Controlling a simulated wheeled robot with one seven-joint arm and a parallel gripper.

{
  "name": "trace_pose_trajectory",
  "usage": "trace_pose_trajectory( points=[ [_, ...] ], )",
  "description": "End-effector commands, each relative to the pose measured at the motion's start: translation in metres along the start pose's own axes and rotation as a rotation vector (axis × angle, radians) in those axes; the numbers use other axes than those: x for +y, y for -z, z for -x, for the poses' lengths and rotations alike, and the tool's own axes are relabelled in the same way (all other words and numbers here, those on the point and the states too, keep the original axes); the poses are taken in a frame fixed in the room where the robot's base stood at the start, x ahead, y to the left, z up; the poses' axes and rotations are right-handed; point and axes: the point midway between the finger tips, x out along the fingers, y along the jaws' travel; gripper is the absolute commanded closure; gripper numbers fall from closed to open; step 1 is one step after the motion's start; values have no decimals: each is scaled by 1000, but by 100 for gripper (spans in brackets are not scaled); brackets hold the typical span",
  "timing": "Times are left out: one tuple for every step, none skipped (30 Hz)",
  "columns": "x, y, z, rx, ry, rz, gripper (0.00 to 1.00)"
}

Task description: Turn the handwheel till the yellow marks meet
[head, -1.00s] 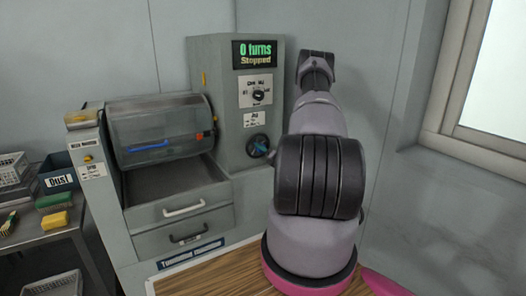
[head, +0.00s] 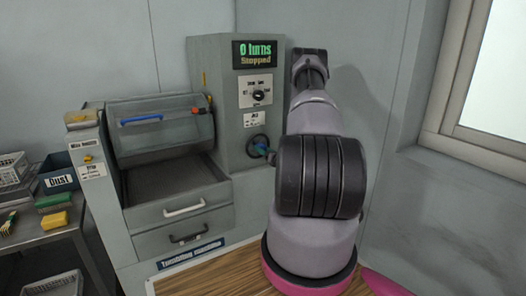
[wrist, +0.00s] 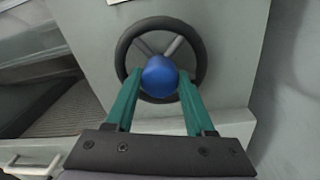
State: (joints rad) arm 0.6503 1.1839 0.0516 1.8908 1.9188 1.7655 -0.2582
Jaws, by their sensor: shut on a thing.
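The handwheel (head: 256,146) is on the front of the grey cabinet's right part, partly behind my arm in the head view. In the wrist view the dark-rimmed handwheel (wrist: 123,47) fills the upper middle, with grey spokes and a round blue knob (wrist: 160,72). My gripper (wrist: 158,82) has its two green fingers on either side of the blue knob, shut on it. A small yellow mark (head: 203,78) is on the cabinet's left edge above the drum. The clear drum (head: 150,140) has a blue handle (head: 141,119) and a small orange-red piece (head: 195,110). I cannot make out the drum's own yellow mark clearly.
A display (head: 254,54) reads "0 turns Stopped", above a selector knob (head: 258,95). Two drawers (head: 183,208) are below the drum. A wall and window are at right.

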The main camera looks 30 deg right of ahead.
Motion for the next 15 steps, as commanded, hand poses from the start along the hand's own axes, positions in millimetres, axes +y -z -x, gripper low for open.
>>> trace_pose_trajectory(
  points=[
    [0, 0, 0, 3, 1, 37, 100],
    [0, 0, 0, 4, 2, 60, 100],
    [0, 0, 0, 5, 3, 90, 100],
    [0, 0, 0, 6, 4, 110, 100],
    [0, 0, 0, 6, 5, 130, 100],
    [0, 0, 0, 7, 6, 155, 100],
    [0, 0, 0, 8, 7, 172, 100],
    [0, 0, 0, 8, 7, 188, 100],
    [0, 0, 0, 9, 8, 209, 100],
    [0, 0, 0, 10, 8, 222, 100],
    [0, 0, 0, 10, 8, 235, 100],
    [0, 0, 0, 11, 9, 251, 100],
    [0, 0, 0, 11, 9, 260, 100],
    [0, 0, 1, 12, 9, 270, 100],
    [0, 0, 1, 12, 10, 281, 100]
  ],
)
